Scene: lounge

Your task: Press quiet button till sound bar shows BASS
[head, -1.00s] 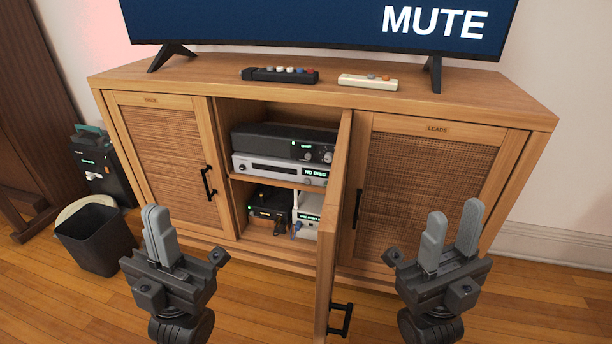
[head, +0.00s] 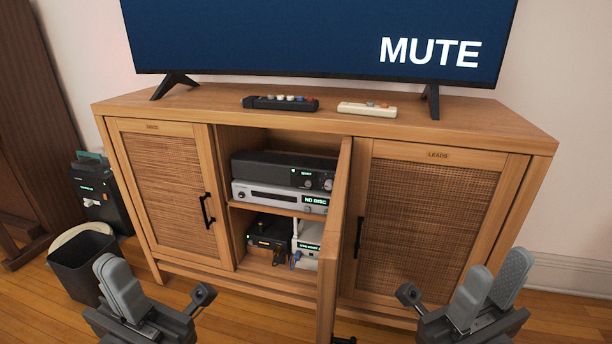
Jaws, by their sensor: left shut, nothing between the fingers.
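No separate sound bar is clear in view; the TV screen (head: 310,40) reads MUTE in white on blue. A black remote (head: 281,103) with several coloured buttons lies on the cabinet top below the screen. A cream remote (head: 367,109) with small grey and orange buttons lies to its right. I cannot read the button labels, so the quiet button cannot be told. My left gripper (head: 120,289) is shut and empty, low in front of the cabinet's left door. My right gripper (head: 490,289) is open and empty, low in front of the right door. Both are apart from the remotes.
The wooden cabinet (head: 480,115) has its middle door (head: 335,230) swung out toward me, between my grippers. Inside are a black unit (head: 270,165), a silver player (head: 265,194) reading NO DISC, and smaller boxes below. A black bin (head: 82,268) stands left.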

